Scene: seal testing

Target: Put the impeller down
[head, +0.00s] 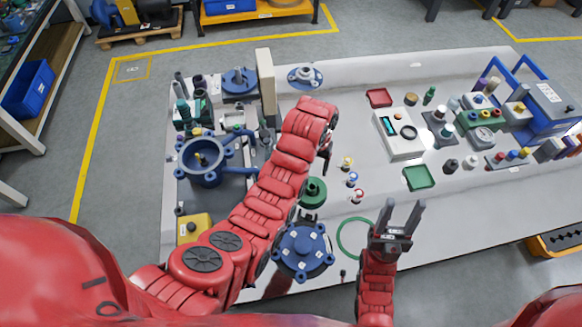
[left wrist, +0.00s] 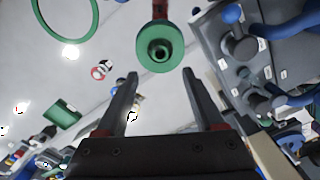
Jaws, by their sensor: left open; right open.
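The impeller appears to be the round green part (head: 314,192) on the white table, just right of my left forearm in the head view. In the left wrist view it (left wrist: 160,46) shows a dark central hole and lies beyond my left fingertips, apart from them. My left gripper (left wrist: 160,74) is open with nothing between its fingers. In the head view my left arm mostly hides that gripper. My right gripper (head: 405,203) is open and empty at the table's near side, right of the impeller.
A blue flanged cover (head: 302,250) lies nearest me, with a green ring (head: 340,242) right of it. A blue pump housing (head: 184,163) stands at left. Small knobs (head: 352,180) stand right of the impeller. A green tray (head: 419,178) and instruments (head: 400,140) are further right.

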